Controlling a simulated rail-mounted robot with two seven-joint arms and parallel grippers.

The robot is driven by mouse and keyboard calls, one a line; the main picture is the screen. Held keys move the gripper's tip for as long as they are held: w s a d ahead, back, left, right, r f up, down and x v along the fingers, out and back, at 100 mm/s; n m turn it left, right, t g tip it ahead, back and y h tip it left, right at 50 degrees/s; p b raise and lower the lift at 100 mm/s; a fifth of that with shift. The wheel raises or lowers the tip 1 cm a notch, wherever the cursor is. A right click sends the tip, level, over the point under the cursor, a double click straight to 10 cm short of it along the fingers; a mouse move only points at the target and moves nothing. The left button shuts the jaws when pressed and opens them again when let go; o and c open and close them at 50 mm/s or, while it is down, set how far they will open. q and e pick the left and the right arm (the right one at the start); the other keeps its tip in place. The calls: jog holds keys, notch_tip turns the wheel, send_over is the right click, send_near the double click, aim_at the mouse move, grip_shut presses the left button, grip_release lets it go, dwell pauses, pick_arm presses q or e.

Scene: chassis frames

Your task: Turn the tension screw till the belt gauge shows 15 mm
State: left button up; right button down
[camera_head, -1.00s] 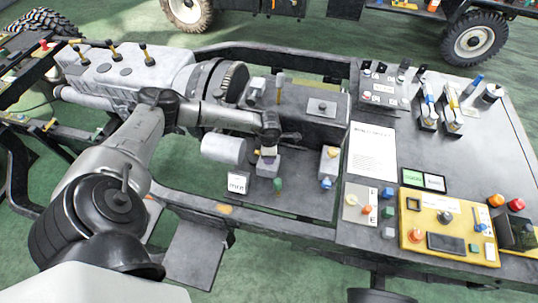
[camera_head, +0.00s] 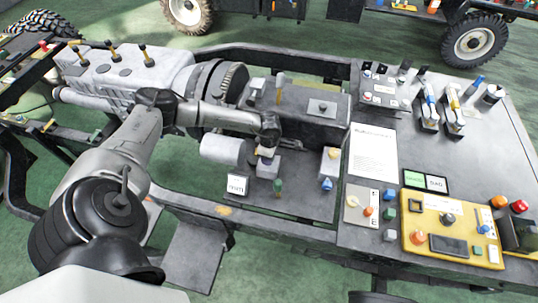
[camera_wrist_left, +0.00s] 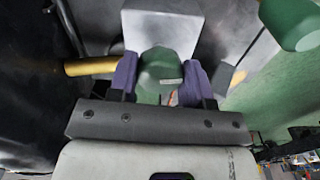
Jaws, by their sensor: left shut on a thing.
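My left gripper (camera_head: 267,152) points down at a small grey block (camera_head: 267,167) on the chassis frame. In the left wrist view its two purple fingertips (camera_wrist_left: 158,80) are shut on a green faceted screw head (camera_wrist_left: 160,72), one on each side. The pale block (camera_wrist_left: 185,32) shows behind it. In the head view the fingers hide most of the screw head. A small white panel marked "mm" (camera_head: 237,185) stands left of the block; I cannot read a number on it. My right gripper is in neither view.
A green knob (camera_head: 277,186) stands close beside the block; a block with a blue knob (camera_head: 327,183) is further right. A grey cylinder (camera_head: 223,149) lies left of the gripper. A yellow panel (camera_head: 415,237) and white sheet (camera_head: 373,150) are on the right plate.

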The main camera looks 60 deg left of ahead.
pick_arm(q)
jog(key=o, duration=0.9)
notch_tip(320, 180, up, 14)
jog(key=shift+f+p, duration=0.1)
jog(key=shift+p, duration=0.35)
dwell(0.5)
